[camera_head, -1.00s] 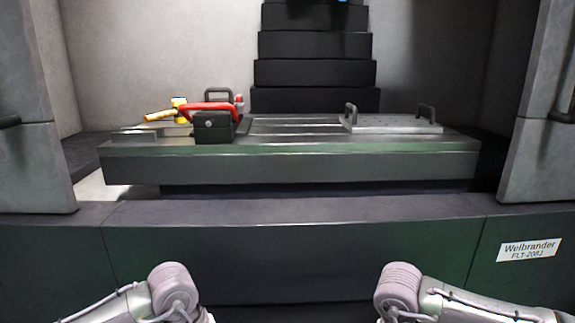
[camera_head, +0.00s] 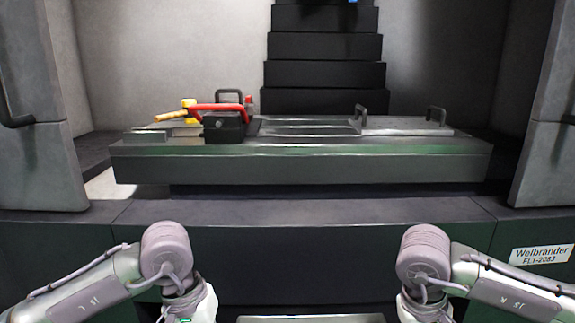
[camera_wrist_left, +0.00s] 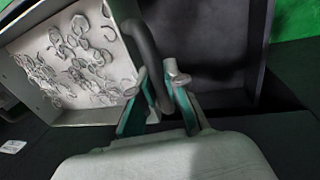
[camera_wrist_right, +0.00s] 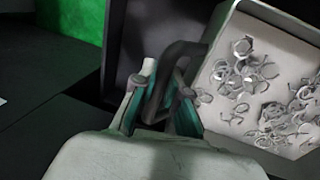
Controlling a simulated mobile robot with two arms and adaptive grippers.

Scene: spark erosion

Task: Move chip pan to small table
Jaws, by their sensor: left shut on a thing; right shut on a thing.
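The chip pan is a pale metal tray holding many curled metal chips. Its inside shows in the left wrist view (camera_wrist_left: 112,97) and the right wrist view (camera_wrist_right: 222,128), and what looks like its edge (camera_head: 310,319) shows at the bottom of the head view. My left gripper (camera_wrist_left: 160,78) is shut on one dark, curved pan handle (camera_wrist_left: 143,45). My right gripper (camera_wrist_right: 166,74) is shut on the other dark handle (camera_wrist_right: 178,57). In the head view both grippers are mostly cut off by the bottom edge. I see no small table.
The machine's front panel (camera_head: 300,260) stands ahead. Above it a long worktable (camera_head: 300,170) carries a black block with a red handle (camera_head: 225,125), a yellow nozzle (camera_head: 175,112) and a handled plate (camera_head: 400,127). Open machine doors stand left (camera_head: 40,150) and right (camera_head: 550,170).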

